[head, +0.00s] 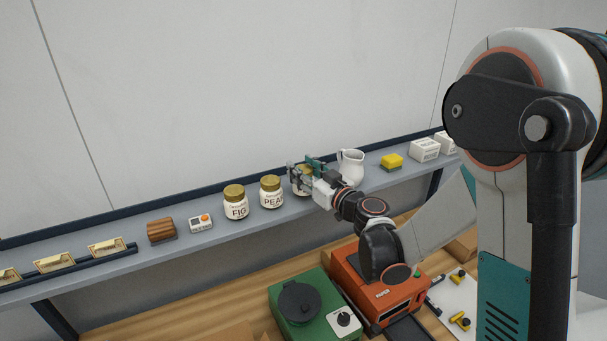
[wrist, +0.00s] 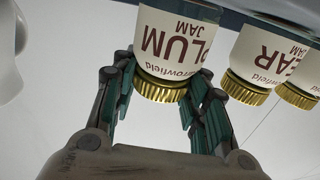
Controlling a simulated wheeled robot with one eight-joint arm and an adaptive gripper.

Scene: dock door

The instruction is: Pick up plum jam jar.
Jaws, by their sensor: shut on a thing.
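The plum jam jar (wrist: 170,45) has a cream label reading "PLUM JAM" and a gold lid; it appears upside down in the wrist view. In the head view it is mostly hidden behind my gripper (head: 306,177), with a bit of it (head: 298,188) showing at the shelf. My gripper is shut on the jar, its fingers on either side near the lid in the wrist view (wrist: 160,105). The jar appears upright at the shelf; I cannot tell whether it still touches the surface.
On the grey shelf (head: 190,237), the pear jam jar (head: 271,193) and fig jam jar (head: 236,204) stand left of my gripper. A white pitcher (head: 351,168) stands close on the right, then a yellow sponge (head: 391,160). Below are a green device (head: 300,308) and an orange machine (head: 385,290).

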